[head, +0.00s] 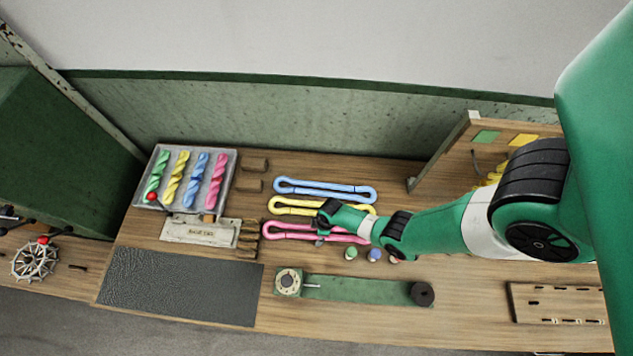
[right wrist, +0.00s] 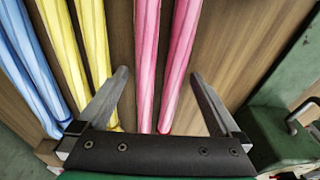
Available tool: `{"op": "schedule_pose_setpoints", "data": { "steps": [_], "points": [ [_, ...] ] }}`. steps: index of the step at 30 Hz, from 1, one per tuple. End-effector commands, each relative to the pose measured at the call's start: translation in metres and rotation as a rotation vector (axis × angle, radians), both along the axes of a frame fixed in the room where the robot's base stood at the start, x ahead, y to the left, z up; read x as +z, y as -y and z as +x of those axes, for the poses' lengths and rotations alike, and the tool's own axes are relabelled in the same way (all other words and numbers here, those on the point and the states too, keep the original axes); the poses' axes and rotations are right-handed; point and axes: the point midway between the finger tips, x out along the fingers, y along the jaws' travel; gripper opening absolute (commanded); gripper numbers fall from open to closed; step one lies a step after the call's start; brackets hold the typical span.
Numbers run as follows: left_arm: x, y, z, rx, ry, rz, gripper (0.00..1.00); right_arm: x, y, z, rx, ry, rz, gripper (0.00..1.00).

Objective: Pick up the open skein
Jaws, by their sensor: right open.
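Three open skeins lie as long loops side by side on the wooden bench: blue (head: 318,187), yellow (head: 290,206) and pink (head: 285,232), the pink one nearest the front. My right arm reaches in from the right, and its gripper (head: 322,236) is over the pink skein, partly hiding it. In the right wrist view, my right gripper (right wrist: 161,76) is open, with the two strands of the pink skein (right wrist: 182,58) between its fingers. The yellow skein (right wrist: 62,50) and blue skein (right wrist: 30,70) lie to the left there. My left gripper is not in view.
A grey tray (head: 233,170) holds several twisted skeins at the back left. A dark mat (head: 180,285) lies front left. A green bar with a dial (head: 360,289) lies in front of the skeins. A wooden board (head: 462,150) stands at the right. A spoked wheel (head: 35,260) is far left.

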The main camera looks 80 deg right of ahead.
Motion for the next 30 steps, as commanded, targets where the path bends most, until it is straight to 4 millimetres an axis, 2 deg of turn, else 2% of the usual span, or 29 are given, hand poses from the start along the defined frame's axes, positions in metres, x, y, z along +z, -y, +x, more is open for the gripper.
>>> {"op": "schedule_pose_setpoints", "data": {
  "steps": [2,15,16,24,30],
  "points": [
    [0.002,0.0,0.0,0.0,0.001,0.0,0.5,0.001,0.0,0.0,0.0,0.001,0.0,0.98],
    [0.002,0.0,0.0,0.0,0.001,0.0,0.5,0.001,0.0,0.0,0.0,0.001,0.0,0.19],
    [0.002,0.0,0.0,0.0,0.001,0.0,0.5,0.002,0.0,0.0,0.0,0.001,-0.001,0.17],
    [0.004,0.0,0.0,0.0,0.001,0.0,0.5,0.004,0.0,0.001,0.001,0.001,-0.001,0.16],
    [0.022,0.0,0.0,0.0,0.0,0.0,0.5,0.023,-0.001,0.002,0.004,0.001,0.0,0.16]
  ]
}}
